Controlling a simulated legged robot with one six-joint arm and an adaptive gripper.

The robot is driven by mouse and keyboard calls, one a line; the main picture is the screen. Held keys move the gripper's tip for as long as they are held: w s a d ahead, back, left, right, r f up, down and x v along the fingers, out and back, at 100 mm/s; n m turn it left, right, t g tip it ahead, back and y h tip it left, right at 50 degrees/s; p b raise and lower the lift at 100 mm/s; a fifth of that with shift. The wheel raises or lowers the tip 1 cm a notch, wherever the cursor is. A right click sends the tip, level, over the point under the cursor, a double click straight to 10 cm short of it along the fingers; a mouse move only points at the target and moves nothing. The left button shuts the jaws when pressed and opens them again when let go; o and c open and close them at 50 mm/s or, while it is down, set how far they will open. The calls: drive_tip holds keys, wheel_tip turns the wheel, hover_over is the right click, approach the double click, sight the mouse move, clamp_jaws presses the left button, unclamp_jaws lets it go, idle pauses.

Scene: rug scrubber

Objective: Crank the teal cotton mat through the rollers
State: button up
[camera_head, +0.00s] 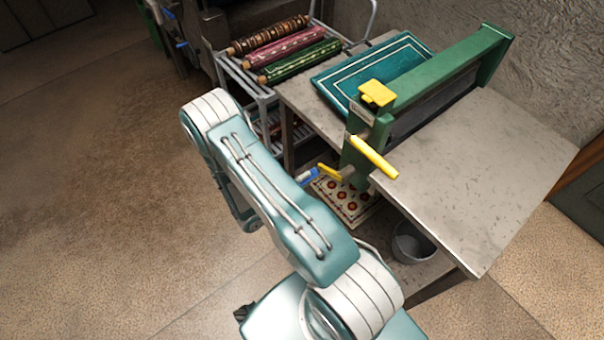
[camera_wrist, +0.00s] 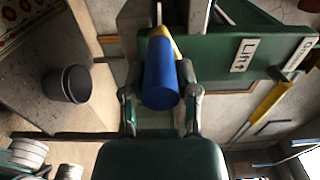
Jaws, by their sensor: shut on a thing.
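The teal mat (camera_head: 332,82), with pale border lines, lies flat on the table on the far-left side of the green roller machine (camera_head: 440,75). The frame hides whether its edge is between the rollers. The machine's crank (camera_head: 331,172) is a yellow arm with a blue handle (camera_head: 309,177), low on the near side. In the wrist view, my gripper (camera_wrist: 163,72) is shut around the blue handle (camera_wrist: 162,88), a finger on each side. In the head view my own arm hides the gripper.
A yellow lever (camera_head: 373,156) sticks out above the crank, near a "Lift" label (camera_wrist: 243,55). The table (camera_head: 500,170) is bare right of the rollers. A patterned mat (camera_head: 350,200) and grey bucket (camera_head: 412,243) sit below. A rack (camera_head: 262,92) holds rolled rugs.

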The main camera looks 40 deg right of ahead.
drive_tip(key=shift+s+f, duration=0.1)
drive_tip(key=shift+f, duration=0.35)
drive_tip(key=shift+s+d+f, duration=0.1)
drive_tip(key=shift+s+f, duration=1.05)
drive_tip(key=shift+s, duration=0.15)
drive_tip(key=o, duration=1.2)
drive_tip(key=shift+r, duration=0.1)
drive_tip(key=shift+o, duration=0.2)
drive_tip(key=shift+w, duration=0.1)
drive_tip(key=a, duration=1.1)
drive_tip(key=shift+s, duration=0.2)
